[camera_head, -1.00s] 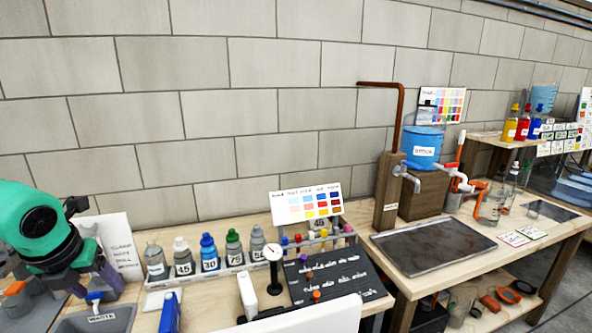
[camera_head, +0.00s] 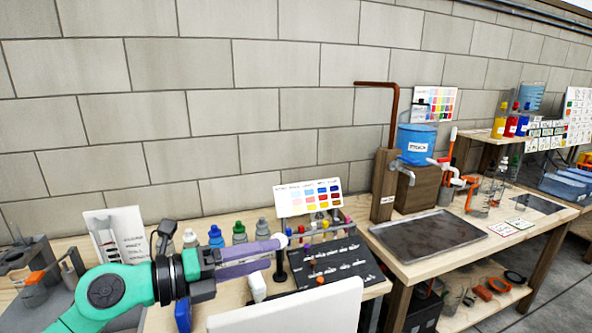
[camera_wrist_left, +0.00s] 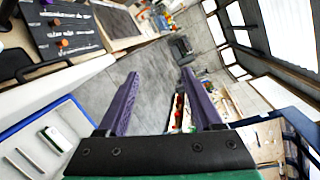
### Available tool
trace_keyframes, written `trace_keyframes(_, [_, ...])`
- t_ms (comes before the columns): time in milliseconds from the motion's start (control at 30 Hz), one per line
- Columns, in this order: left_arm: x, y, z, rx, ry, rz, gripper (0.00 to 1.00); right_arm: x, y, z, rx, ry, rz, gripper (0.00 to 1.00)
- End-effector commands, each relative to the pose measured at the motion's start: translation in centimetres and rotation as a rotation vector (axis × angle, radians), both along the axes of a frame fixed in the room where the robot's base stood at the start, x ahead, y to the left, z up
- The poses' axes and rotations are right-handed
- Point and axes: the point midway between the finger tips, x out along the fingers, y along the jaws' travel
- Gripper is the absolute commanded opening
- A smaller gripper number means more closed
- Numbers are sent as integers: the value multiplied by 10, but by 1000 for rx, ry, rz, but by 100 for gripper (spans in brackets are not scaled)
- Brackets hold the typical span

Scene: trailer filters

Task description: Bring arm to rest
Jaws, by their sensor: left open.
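My left arm is green and comes in from the lower left in the head view. Its left gripper (camera_head: 280,250) has purple fingers that point right, above the near part of the bench. In the left wrist view the two purple fingers of this gripper (camera_wrist_left: 155,90) stand wide apart with nothing between them. The floor shows beyond them. My right gripper is not in view.
Several bottles (camera_head: 239,233) stand in a row behind the left gripper. A black board (camera_head: 335,262) and a colour chart (camera_head: 308,197) are to its right. A metal tray (camera_head: 425,236) lies on the right bench. A white panel (camera_head: 290,312) is in front.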

Motion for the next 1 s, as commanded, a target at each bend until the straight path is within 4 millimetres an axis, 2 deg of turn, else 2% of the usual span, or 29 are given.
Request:
trace_keyframes(33, [1, -7, 23, -246, 18, 44, 67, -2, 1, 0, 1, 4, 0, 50])
trace_keyframes(67, [6, -1, 37, -392, 37, 98, 67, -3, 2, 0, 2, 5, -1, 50])
trace_keyframes(100, [16, 16, 49, -580, 79, 192, 67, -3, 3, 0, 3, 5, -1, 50])
trace_keyframes(167, [33, 54, 45, -832, 176, 374, 67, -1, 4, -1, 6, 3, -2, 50])
trace_keyframes(200, [44, 84, 28, -974, 264, 519, 67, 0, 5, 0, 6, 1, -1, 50])
trace_keyframes(267, [51, 124, -13, -1132, 410, 737, 67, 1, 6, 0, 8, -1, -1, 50])
trace_keyframes(300, [51, 145, -45, -1200, 508, 874, 67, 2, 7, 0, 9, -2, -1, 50])
trace_keyframes(367, [41, 168, -96, -1266, 657, 1064, 67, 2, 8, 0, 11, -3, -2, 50])
trace_keyframes(400, [30, 179, -129, -1290, 755, 1179, 67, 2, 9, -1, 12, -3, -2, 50])
trace_keyframes(500, [-5, 191, -197, -1297, 976, 1416, 67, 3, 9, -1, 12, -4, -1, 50])
trace_keyframes(600, [-44, 191, -246, -1264, 1166, 1590, 67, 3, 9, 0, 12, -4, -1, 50])
trace_keyframes(700, [-82, 186, -281, -1212, 1332, 1724, 67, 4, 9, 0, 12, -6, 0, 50])
trace_keyframes(800, [-120, 177, -308, -1144, 1489, 1831, 67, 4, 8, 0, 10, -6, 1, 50])
trace_keyframes(933, [-169, 163, -331, -1037, 1684, 1947, 67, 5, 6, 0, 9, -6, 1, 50])
trace_keyframes(1000, [-160, 163, -367, -1024, 1679, 1955, 67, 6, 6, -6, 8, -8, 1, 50])
